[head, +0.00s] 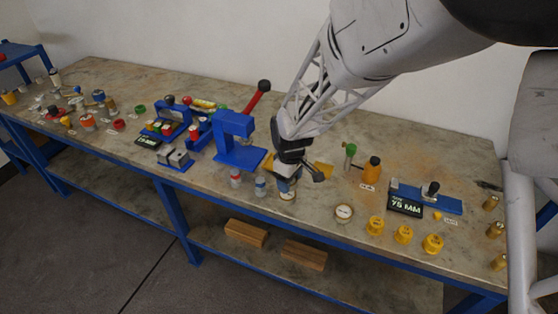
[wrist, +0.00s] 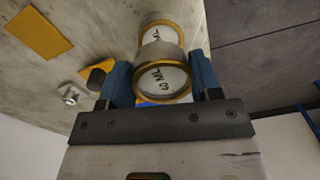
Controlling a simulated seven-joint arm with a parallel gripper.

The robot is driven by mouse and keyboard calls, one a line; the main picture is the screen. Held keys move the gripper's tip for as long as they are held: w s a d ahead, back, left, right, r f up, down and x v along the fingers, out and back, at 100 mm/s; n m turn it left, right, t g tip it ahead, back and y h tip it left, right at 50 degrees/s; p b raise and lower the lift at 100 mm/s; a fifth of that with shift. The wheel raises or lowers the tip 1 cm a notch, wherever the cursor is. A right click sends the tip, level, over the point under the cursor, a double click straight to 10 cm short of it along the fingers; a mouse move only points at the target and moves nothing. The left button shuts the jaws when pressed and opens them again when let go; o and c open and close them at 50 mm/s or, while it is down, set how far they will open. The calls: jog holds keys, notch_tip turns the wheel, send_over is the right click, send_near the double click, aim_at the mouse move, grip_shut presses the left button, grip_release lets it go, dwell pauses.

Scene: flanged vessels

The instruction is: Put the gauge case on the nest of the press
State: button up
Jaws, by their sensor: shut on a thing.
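My gripper (head: 288,172) is above the front middle of the bench. In the wrist view its two blue fingers close on the sides of a round gauge case (wrist: 162,79) with a brass rim and a white face with dark lettering. A second, similar round case (wrist: 158,36) shows just beyond it; a round white-faced case (head: 287,195) shows below my gripper in the head view. My gripper largely hides the held case there. The blue press (head: 235,132) with a red lever stands left of my gripper. I cannot make out its nest clearly.
Right of my gripper lie another round white-faced case (head: 344,212) and several yellow knobs (head: 375,226). Two small cylinders (head: 260,187) stand close on the left. A blue fixture (head: 430,198) with a 75 MM display is at right. A yellow plate (wrist: 38,32) lies on the bench.

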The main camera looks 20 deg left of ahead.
jog(key=w+a, duration=0.3)
jog(key=w, duration=0.1)
jog(key=w+a+f, duration=0.1)
jog(key=w+a, duration=0.2)
jog(key=w, duration=0.1)
jog(key=w+a, duration=0.3)
jog(key=w, duration=0.1)
jog(key=shift+w+a+f, duration=0.25)
jog(key=shift+w, duration=0.15)
dwell(0.4)
jog(key=shift+f, duration=1.75)
